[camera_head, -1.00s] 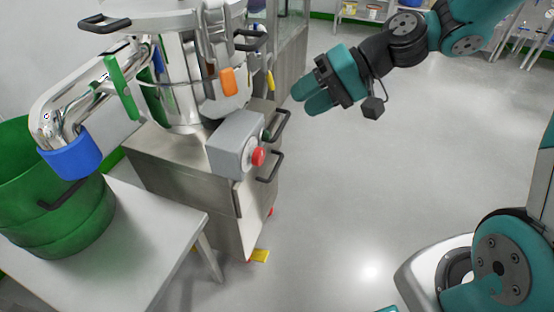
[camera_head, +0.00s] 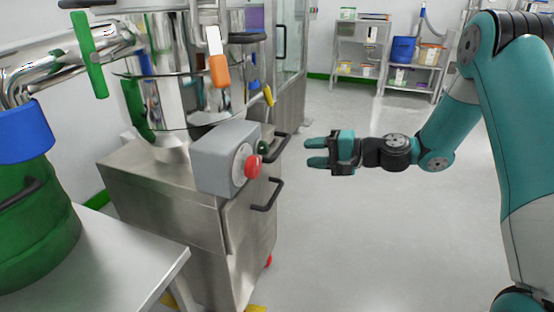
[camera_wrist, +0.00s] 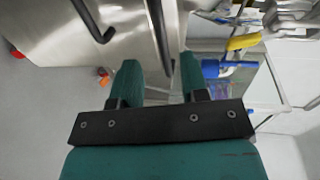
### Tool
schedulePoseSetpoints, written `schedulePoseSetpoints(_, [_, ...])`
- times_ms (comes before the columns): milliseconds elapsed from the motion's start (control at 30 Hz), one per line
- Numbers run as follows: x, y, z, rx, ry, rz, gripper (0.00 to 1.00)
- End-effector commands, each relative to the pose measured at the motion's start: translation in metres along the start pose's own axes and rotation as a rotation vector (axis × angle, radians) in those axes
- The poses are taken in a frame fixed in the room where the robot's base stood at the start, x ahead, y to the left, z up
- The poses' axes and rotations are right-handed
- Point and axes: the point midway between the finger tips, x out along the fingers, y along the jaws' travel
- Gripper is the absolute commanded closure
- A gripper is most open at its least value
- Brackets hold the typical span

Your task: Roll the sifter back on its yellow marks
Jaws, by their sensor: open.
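The sifter is a steel machine on a cabinet base (camera_head: 165,220), with a grey control box (camera_head: 215,158) and red button on its side. Black handles stick out from the cabinet's right side, an upper one (camera_head: 278,149) and a lower one (camera_head: 268,196). My gripper (camera_head: 312,152) is open and empty, just right of the upper handle and apart from it. In the wrist view, a dark handle bar (camera_wrist: 158,32) lies ahead between the fingertips. A yellow floor mark (camera_head: 257,308) shows at the cabinet's foot, and another (camera_head: 168,298) lies partly behind the table leg.
A white table (camera_head: 130,258) with a green drum (camera_head: 40,235) stands at the left front. A glass-fronted steel cabinet (camera_head: 290,65) stands behind the sifter. Shelves (camera_head: 360,50) with tubs line the back. The grey floor (camera_head: 370,240) right of the sifter is clear.

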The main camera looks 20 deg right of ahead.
Motion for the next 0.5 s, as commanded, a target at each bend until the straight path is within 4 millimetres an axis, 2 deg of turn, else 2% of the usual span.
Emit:
schedulePoseSetpoints(33, [0.014, 0.003, 0.002, -0.003, -0.005, -0.001, 0.59])
schedulePoseSetpoints(200, [0.052, 0.003, 0.002, -0.004, -0.005, 0.0, 0.59])
schedulePoseSetpoints(333, [0.075, 0.003, 0.002, -0.003, -0.004, 0.0, 0.59])
schedulePoseSetpoints(500, [0.093, 0.002, 0.001, -0.001, -0.001, 0.001, 0.59])
